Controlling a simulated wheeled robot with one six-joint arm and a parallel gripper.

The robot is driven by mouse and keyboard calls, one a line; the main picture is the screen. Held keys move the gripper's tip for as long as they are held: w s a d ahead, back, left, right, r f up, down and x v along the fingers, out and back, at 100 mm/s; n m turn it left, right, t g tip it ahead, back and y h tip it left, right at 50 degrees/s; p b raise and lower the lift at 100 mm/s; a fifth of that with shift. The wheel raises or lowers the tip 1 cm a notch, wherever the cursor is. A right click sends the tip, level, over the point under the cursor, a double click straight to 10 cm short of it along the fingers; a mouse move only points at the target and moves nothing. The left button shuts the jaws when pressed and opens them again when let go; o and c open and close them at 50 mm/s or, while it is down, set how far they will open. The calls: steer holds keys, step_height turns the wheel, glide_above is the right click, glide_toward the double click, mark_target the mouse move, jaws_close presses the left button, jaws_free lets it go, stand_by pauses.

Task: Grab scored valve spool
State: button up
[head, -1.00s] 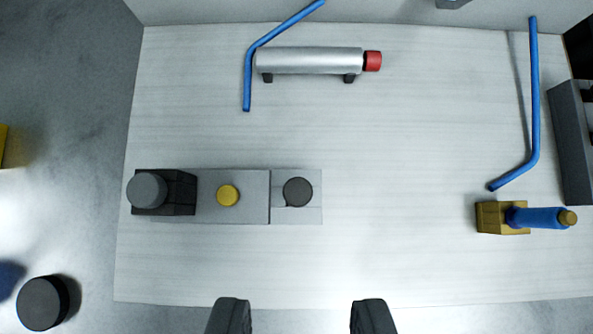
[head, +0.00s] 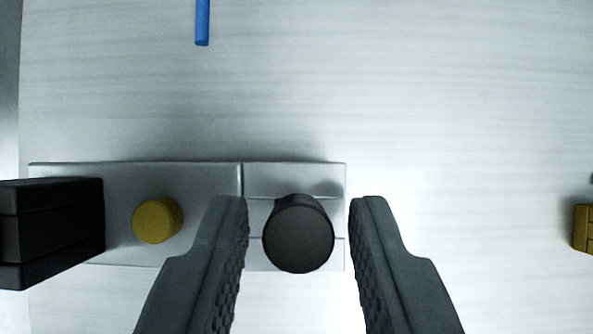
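A dark grey round cylinder (head: 298,238), which appears to be the valve spool, stands in the right part of a flat grey block (head: 210,180). No scoring can be made out on it. My gripper (head: 300,207) is open, with one finger to each side of the cylinder. The left finger hides part of the block.
A yellow round button (head: 158,220) sits on the block left of my fingers. A black ribbed body (head: 50,232) stands at the block's left end. A blue rod end (head: 202,25) lies at the top. A brass-coloured piece (head: 582,228) is at the right edge. The pale bench (head: 450,110) between is clear.

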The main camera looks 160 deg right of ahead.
steer(key=shift+x, duration=0.85)
jaws_close()
steer(key=shift+r, duration=0.1)
